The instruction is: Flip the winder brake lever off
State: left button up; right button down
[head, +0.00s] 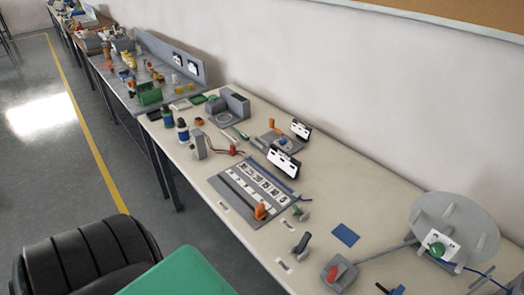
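A grey round disc with pegs (455,222), which looks like a winder, stands at the right end of the bench in the head view. A white plate with a green round part (437,246) is on its front. A red lever (336,272) rises from a small grey base at the bench's front edge, left of the disc. A dark-handled lever (302,243) stands further left. I cannot tell which one is the winder brake lever, nor its on or off position. Neither of my grippers is in view.
The long pale bench (375,204) runs along the wall. A grey board with an orange handle (261,212), a blue flat square (345,235) and a small green-topped part (298,210) lie on it. A black ribbed chair back (90,258) and a green surface (180,275) are in front.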

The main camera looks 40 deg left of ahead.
aim_at(306, 239)
jog(key=j+u, duration=0.1)
jog(key=u, duration=0.75)
jog(key=k, duration=0.05)
